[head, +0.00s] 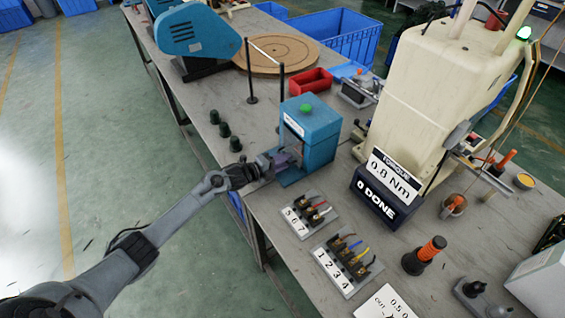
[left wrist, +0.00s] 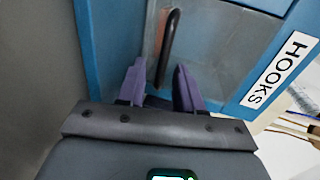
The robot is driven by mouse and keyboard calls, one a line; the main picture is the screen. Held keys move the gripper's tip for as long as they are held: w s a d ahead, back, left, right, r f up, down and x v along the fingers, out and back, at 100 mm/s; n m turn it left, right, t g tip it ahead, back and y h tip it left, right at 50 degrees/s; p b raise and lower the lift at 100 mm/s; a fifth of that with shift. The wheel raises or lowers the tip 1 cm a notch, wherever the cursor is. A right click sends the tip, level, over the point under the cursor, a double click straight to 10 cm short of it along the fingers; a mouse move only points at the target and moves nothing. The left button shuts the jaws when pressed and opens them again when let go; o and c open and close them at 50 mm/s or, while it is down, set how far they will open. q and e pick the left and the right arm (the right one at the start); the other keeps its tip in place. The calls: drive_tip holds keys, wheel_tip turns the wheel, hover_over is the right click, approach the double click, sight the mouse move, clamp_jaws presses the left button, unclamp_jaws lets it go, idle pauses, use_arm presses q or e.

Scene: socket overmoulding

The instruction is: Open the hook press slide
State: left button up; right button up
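The hook press is a blue box (head: 318,140) with a green button on top, standing near the table's left edge in the head view. In the left wrist view its blue frame (left wrist: 97,50) carries a HOOKS label (left wrist: 277,72). A grey slide panel (left wrist: 215,50) inside the frame bears a dark bar handle (left wrist: 170,45). My left gripper (head: 284,160) is at the press front. In the left wrist view its purple fingers (left wrist: 159,80) are apart, with the handle's lower end between them; contact cannot be told. My right gripper is not in view.
Connector trays (head: 310,214) with coloured wires lie in front of the press. A 0 DONE display (head: 385,198) and a cream machine (head: 430,90) stand to the right. Several dark green pegs (head: 224,129) stand behind my left gripper, near the table edge.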

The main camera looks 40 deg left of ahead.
use_arm(q)
clamp_jaws()
idle(1.4)
